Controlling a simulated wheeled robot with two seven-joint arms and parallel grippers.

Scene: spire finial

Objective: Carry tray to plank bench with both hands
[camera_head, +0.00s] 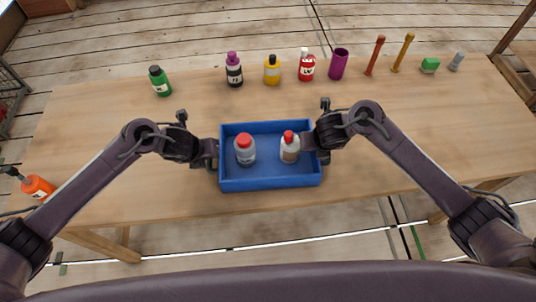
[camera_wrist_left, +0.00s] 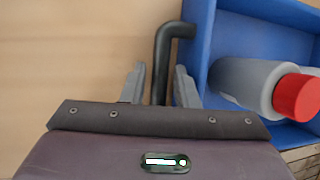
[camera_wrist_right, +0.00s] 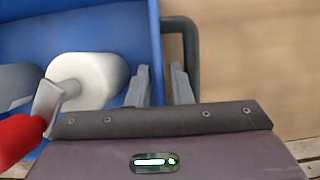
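A blue tray (camera_head: 270,184) sits near the front edge of the wooden table. A grey bottle with a red cap (camera_head: 245,155) and a white bottle with a red cap (camera_head: 289,155) stand inside it. My left gripper (camera_wrist_left: 159,84) is open at the tray's left end, with a dark handle (camera_wrist_left: 161,62) between its fingers and a gap showing. My right gripper (camera_wrist_right: 160,84) is open at the right end. The right handle (camera_wrist_right: 192,45) shows beside and partly behind its outer finger; I cannot tell whether it lies between the fingers.
An orange bottle (camera_head: 38,187) lies at the left. A slatted wooden piece (camera_head: 517,80) shows at the right edge.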

